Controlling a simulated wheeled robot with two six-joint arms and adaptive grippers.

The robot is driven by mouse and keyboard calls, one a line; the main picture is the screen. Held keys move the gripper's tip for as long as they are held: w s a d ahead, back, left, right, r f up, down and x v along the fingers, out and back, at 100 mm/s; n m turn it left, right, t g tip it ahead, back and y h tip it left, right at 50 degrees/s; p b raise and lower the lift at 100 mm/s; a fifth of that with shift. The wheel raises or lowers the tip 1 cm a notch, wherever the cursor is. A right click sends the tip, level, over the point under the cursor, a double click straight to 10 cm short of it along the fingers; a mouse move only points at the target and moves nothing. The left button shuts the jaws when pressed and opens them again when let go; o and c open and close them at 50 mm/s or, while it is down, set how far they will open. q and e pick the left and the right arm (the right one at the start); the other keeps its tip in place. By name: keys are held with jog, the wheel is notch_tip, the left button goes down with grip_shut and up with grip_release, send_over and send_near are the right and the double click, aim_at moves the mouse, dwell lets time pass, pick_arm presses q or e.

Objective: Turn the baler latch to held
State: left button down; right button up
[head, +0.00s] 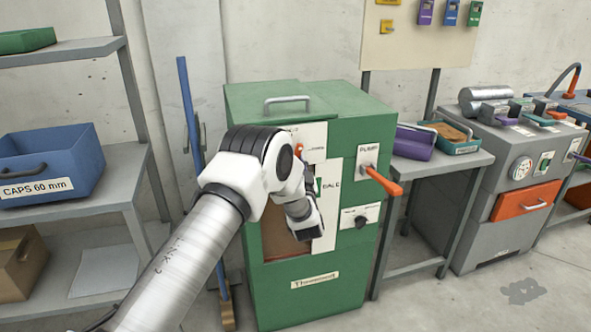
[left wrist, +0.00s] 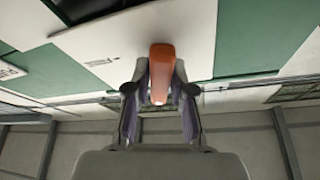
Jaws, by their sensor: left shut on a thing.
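The green baler (head: 330,100) stands in the middle of the head view. A white plate (head: 316,139) with small markings is at the top of its front. The orange latch handle (head: 299,149) shows partly there beside my wrist. In the left wrist view the handle (left wrist: 161,72) stands between the fingers of my left gripper (left wrist: 160,92), which is shut on it. In the head view my arm hides the fingers and most of the handle. I cannot read which marking the handle points at. My right gripper is in neither view.
An orange pump lever (head: 385,181) sticks out of the baler's right front, with a dark knob (head: 361,221) below. A blue broom handle (head: 187,110) stands to the left. A shelf with a blue bin (head: 75,150) is further left, a grey side table (head: 455,166) right.

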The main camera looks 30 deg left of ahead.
pick_arm(q)
jog(key=shift+f+n+g+y+b, duration=0.1)
jog(key=shift+n+g+y+b, duration=0.55)
jog(key=shift+n, duration=0.7)
jog(key=shift+f+n+g+y+b, duration=0.1)
jog(key=shift+n+g+y+b, duration=0.25)
jog(key=shift+n+b, duration=0.8)
jog(key=shift+r+n, duration=0.1)
jog(key=shift+n, duration=0.3)
jog(key=c, duration=1.1)
grip_release()
jog(key=v, duration=1.2)
